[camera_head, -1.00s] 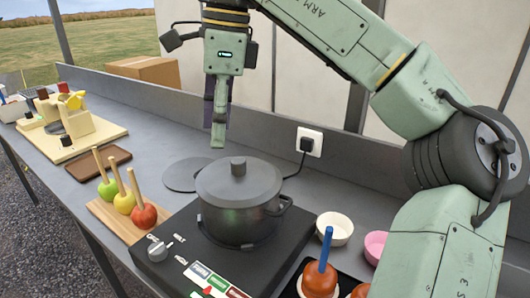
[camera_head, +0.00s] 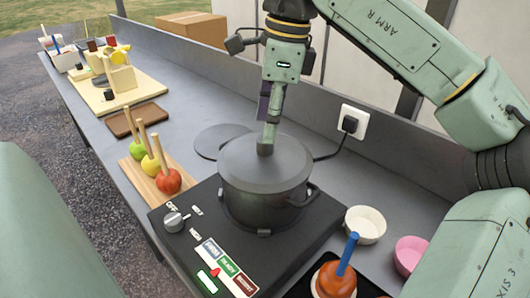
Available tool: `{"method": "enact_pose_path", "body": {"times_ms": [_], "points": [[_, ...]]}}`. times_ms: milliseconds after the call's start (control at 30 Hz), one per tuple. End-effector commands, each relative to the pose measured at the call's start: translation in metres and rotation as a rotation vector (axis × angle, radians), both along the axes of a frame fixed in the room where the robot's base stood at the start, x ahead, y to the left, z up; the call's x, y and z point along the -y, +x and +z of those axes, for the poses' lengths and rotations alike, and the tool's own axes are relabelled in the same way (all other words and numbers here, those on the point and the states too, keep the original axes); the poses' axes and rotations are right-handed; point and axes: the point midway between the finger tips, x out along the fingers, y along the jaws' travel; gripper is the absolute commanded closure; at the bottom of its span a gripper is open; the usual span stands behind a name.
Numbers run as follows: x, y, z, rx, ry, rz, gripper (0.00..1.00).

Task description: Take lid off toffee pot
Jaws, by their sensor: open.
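The dark grey toffee pot (camera_head: 248,207) stands on the black hob (camera_head: 190,250). Its flat dark lid (camera_head: 240,166) lies on top, covering the inside. The lid's short round knob (camera_head: 264,150) is partly hidden by my gripper. My gripper (camera_head: 269,136) is open and points down over the lid, its pale green fingertip at the knob. The other finger is mostly hidden behind it, so I cannot tell whether the two fingers straddle the knob or touch it.
A flat dark disc (camera_head: 210,141) lies on the counter behind the pot. Apples on sticks (camera_head: 168,181) stand on a wooden board to the left. A white bowl (camera_head: 369,224), pink bowl (camera_head: 407,258) and toffee apple (camera_head: 336,281) are at right. A socket (camera_head: 351,124) is on the back panel.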

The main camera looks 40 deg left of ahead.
Motion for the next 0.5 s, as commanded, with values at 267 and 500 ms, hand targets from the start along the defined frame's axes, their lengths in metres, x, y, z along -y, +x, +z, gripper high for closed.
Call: {"method": "enact_pose_path", "body": {"times_ms": [267, 500], "points": [[-0.005, -0.005, -0.032, -0.002, -0.001, 0.0, 0.51], [-0.005, -0.005, -0.034, -0.001, 0.001, 0.0, 0.51]]}}
